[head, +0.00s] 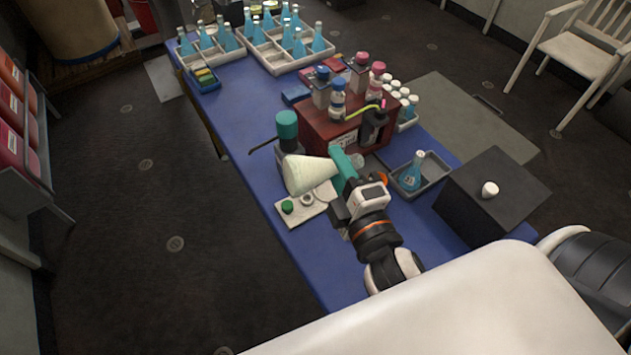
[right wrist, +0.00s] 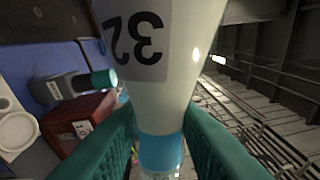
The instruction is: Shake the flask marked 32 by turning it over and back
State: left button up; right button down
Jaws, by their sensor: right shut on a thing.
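The flask marked 32 (head: 305,174) is a pale cone held above the blue table. It lies tipped over in the head view, its wide end toward the left and its narrow end at my right gripper (head: 343,172). In the right wrist view the flask (right wrist: 185,75) shows a white label with 32 upside down. My right gripper (right wrist: 160,135) has its teal fingers closed on the narrow end, where a blue section shows between them. I cannot tell whether this blue is liquid. My left gripper is not in view.
A white tray (head: 322,213) with a green cap (head: 287,207) lies below the flask. A teal-topped device (head: 287,126) and a red-brown box (head: 325,130) stand behind. A blue flask (head: 413,172) stands in a grey bin at right, beside a dark box (head: 497,200).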

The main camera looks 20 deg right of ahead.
jog(key=n+p, duration=0.1)
jog(key=n, duration=0.3)
jog(key=shift+d+r+n, duration=0.1)
jog(key=shift+r+n, duration=0.05)
jog(key=shift+n, duration=0.25)
jog(key=n+p, duration=0.2)
jog(key=n, duration=0.2)
jog(key=shift+r+y, duration=0.15)
jog(key=shift+y, duration=0.15)
jog(key=shift+n+p, duration=0.4)
jog(key=shift+n, duration=0.6)
jog(key=shift+f+n, duration=0.2)
jog(key=shift+n, duration=0.1)
jog(key=shift+f, duration=0.1)
